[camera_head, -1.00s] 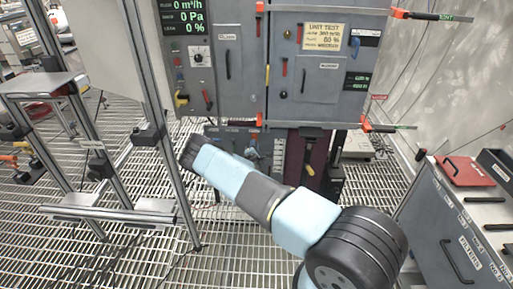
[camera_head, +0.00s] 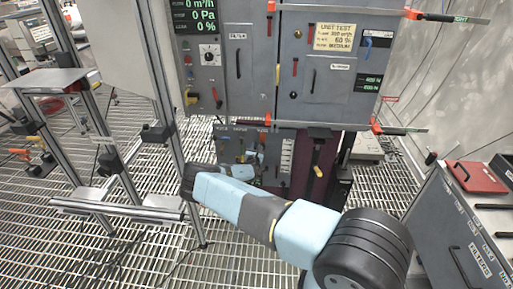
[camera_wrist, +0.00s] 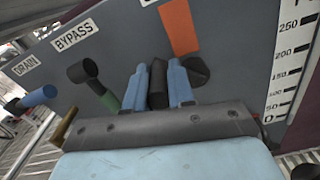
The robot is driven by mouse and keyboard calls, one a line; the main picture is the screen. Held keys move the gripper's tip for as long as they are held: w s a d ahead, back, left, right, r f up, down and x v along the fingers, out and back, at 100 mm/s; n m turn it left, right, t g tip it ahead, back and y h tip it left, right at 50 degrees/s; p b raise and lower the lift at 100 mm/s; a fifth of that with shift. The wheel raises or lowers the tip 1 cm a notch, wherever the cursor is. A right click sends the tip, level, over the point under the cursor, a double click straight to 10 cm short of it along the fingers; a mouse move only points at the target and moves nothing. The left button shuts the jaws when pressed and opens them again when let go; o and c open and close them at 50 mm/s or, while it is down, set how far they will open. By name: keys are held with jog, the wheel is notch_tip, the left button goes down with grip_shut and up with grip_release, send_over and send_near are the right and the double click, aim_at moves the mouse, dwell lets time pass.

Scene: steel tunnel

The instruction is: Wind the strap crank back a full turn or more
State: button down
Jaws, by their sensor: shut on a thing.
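In the wrist view, my gripper (camera_wrist: 158,66) has its two light-blue fingers closed on a dark upright handle (camera_wrist: 157,88), which looks like the strap crank's grip. An orange strap (camera_wrist: 180,25) runs down the grey panel to a dark round part (camera_wrist: 197,71) just right of the fingers. Whether this part joins the held handle is hidden by the fingers. In the head view, my bent arm reaches the low panel (camera_head: 227,134) under the cabinet. My gripper is small there and the crank cannot be made out.
In the wrist view, left of the gripper, are a blue-tipped handle (camera_wrist: 36,97) below the DRAIN label and a dark-and-green handle (camera_wrist: 86,72) below BYPASS. A numbered scale (camera_wrist: 287,70) is at right. In the head view, metal posts (camera_head: 160,80) stand left and a grey cabinet (camera_head: 455,225) right.

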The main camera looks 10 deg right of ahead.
jog(key=shift+a+f+n, duration=0.1)
jog(key=shift+f+n, duration=0.15)
jog(key=shift+n, duration=0.25)
jog(key=c, duration=1.2)
grip_release()
jog(key=shift+c, duration=0.2)
jog(key=v, duration=1.3)
jog(key=shift+s, duration=0.35)
jog(key=shift+a, duration=0.15)
